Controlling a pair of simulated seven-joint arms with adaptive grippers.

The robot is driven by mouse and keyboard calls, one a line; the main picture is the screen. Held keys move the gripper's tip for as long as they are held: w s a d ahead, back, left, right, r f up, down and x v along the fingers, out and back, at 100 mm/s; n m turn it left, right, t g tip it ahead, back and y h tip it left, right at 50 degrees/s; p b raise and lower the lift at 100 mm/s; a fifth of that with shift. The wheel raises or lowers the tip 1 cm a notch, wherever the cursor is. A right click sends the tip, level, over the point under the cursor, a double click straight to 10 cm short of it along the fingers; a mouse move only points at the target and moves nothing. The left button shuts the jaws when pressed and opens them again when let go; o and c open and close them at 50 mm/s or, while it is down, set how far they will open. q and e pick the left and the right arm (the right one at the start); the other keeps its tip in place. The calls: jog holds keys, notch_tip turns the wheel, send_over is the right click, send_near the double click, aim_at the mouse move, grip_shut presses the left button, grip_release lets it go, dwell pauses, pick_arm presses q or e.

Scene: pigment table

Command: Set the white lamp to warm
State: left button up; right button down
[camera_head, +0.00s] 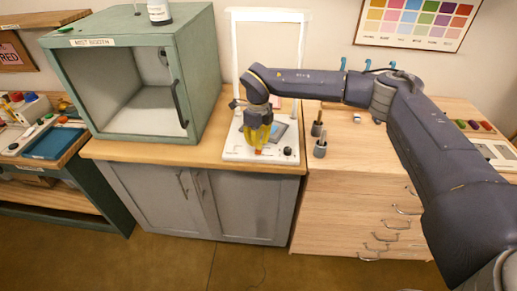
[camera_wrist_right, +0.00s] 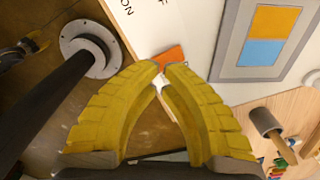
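The white lamp has an upright white frame (camera_head: 235,50) and a white base plate (camera_head: 233,151) on the wooden counter. An orange switch (camera_wrist_right: 174,56) shows on the base by printed lettering that ends in "ON"; a black knob (camera_head: 288,151) is to its right in the head view. My right gripper (camera_head: 258,148) points down over the base's front edge. In the right wrist view its yellow fingertips (camera_wrist_right: 161,68) are together with nothing seen between them, just by the orange switch. They partly hide it; I cannot tell whether they touch it.
A green mist booth (camera_head: 180,50) stands left of the lamp. A card with orange and blue patches (camera_wrist_right: 262,38) lies on the lamp base. Small grey pots (camera_head: 320,149) stand on the counter to the right, under my right arm.

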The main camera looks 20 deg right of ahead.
aim_at(258, 151)
jog(key=shift+f, duration=2.05)
dwell(1.4)
jog(key=shift+r, duration=0.1)
jog(key=shift+r, duration=3.45)
